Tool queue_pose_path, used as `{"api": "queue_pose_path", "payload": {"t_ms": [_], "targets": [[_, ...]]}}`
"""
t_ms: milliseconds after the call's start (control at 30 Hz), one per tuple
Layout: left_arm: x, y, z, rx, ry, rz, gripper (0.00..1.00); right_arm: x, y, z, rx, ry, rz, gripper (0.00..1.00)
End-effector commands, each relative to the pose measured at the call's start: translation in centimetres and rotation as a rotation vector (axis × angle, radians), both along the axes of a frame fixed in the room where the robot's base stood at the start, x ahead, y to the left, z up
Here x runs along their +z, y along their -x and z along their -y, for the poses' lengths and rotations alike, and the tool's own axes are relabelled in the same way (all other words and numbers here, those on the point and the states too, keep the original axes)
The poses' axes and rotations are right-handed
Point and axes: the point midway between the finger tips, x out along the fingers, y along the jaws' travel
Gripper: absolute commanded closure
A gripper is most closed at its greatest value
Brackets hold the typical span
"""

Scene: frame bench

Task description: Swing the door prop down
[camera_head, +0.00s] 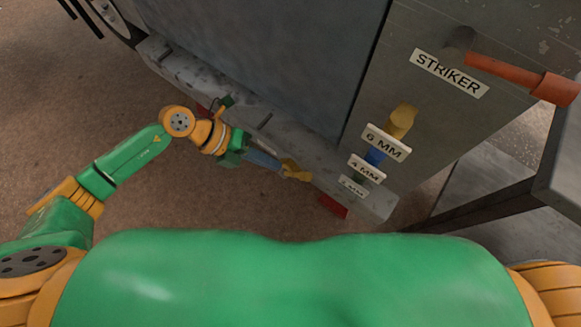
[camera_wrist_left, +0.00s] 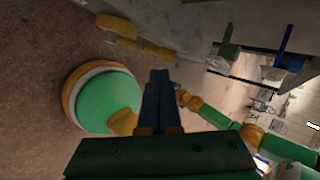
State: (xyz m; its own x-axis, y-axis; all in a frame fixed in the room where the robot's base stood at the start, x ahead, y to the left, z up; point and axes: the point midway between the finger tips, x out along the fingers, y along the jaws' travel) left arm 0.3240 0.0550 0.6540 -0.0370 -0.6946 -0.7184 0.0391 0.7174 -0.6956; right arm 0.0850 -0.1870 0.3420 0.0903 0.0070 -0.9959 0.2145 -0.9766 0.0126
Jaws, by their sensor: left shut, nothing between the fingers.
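A yellow piece (camera_head: 295,170), apparently the door prop, shows at the grey beam (camera_head: 340,170) under the large panel in the head view. In the left wrist view a yellow bar (camera_wrist_left: 135,38) lies along the grey surface, its near end close to my fingertips. My left gripper (camera_head: 278,165) is shut and empty, its fingertips right beside the yellow piece; I cannot tell whether they touch. Its closed fingers also show in the left wrist view (camera_wrist_left: 159,76). My right gripper is not discernible.
To the right stands a grey cabinet wall (camera_head: 400,80) with a red handle (camera_head: 525,78) by a STRIKER label (camera_head: 450,73). Below are yellow (camera_head: 401,122) and blue (camera_head: 375,157) pegs with size labels. A dark table frame (camera_head: 500,205) is at right. Floor left is clear.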

Motion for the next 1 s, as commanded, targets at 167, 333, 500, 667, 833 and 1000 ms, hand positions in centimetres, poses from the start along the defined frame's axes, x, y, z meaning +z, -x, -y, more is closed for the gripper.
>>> {"api": "queue_pose_path", "payload": {"t_ms": [167,333,500,667,833,1000], "targets": [[-2.3,0.1,2.7,-0.001,0.002,0.0,1.0,-0.3,-0.1,0.2,-0.001,0.004,0.002,0.38],[-3.5,0.2,4.4,0.0,-0.001,0.0,1.0,-0.4,-0.1,0.3,-0.003,0.005,0.002,0.38],[-3.8,0.3,4.9,0.0,-0.001,0.0,1.0,-0.4,-0.1,0.4,-0.003,0.005,0.002,0.38],[-3.8,0.2,4.8,0.0,-0.001,0.0,1.0,-0.4,-0.1,0.4,-0.003,0.005,0.002,0.38],[-3.8,0.1,4.8,0.0,-0.005,0.003,1.0,-0.5,-0.1,0.4,-0.002,0.006,0.002,0.38],[-4.0,-1.0,4.8,0.0,-0.039,0.028,1.0,-0.6,-0.2,0.3,-0.002,0.005,0.003,0.38]]}}
